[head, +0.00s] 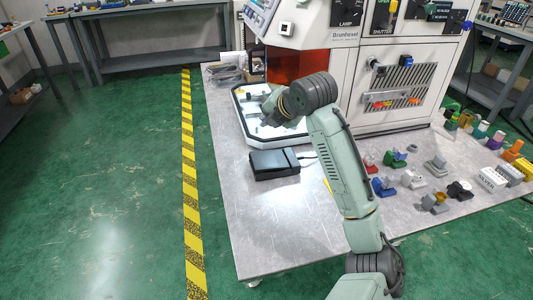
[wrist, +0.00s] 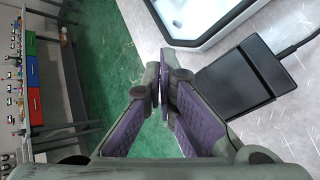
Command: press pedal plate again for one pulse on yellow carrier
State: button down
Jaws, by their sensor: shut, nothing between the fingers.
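The black pedal (head: 275,164), a low box with a flat plate and a cable, lies on the grey table in front of the machine. It also shows in the wrist view (wrist: 234,84), just right of my gripper. My gripper (wrist: 164,80) is shut and empty, its purple-padded fingers meeting at the tips. The tips are beside the pedal in the wrist view, apart from its plate as far as I can tell; their height is unclear. In the head view the wrist hangs over the machine's white tray. I cannot pick out the yellow carrier for certain.
The white tray (head: 245,120) with a dark rim juts from the machine (head: 400,75) behind the pedal. Several small coloured parts and holders stand at the table's right. The table (head: 270,225) is clear in front of the pedal. Green floor lies to the left.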

aim_at(273, 159)
jog(key=d, duration=0.1)
jog(key=d+f, duration=0.1)
jog(key=d, duration=0.1)
jog(key=shift+s+g+h, duration=0.1)
jog(key=shift+g+h, duration=0.2)
jog(key=shift+f, duration=0.15)
jog(key=f+b, duration=0.4)
jog(key=f, duration=0.1)
jog(key=a+f+b, duration=0.1)
jog(key=f+b, duration=0.1)
jog(key=f, duration=0.1)
jog(key=shift+s+f, duration=0.1)
jog(key=shift+f, duration=0.15)
dwell(1.1)
jog(key=shift+f+b, duration=0.35)
jog(key=shift+a+f+b, duration=0.15)
jog(key=shift+f+b, duration=0.45)
jog(key=shift+f, duration=0.2)
dwell(0.9)
jog(key=shift+r, duration=0.15)
jog(key=shift+r+p, duration=0.65)
jog(key=shift+r, duration=0.3)
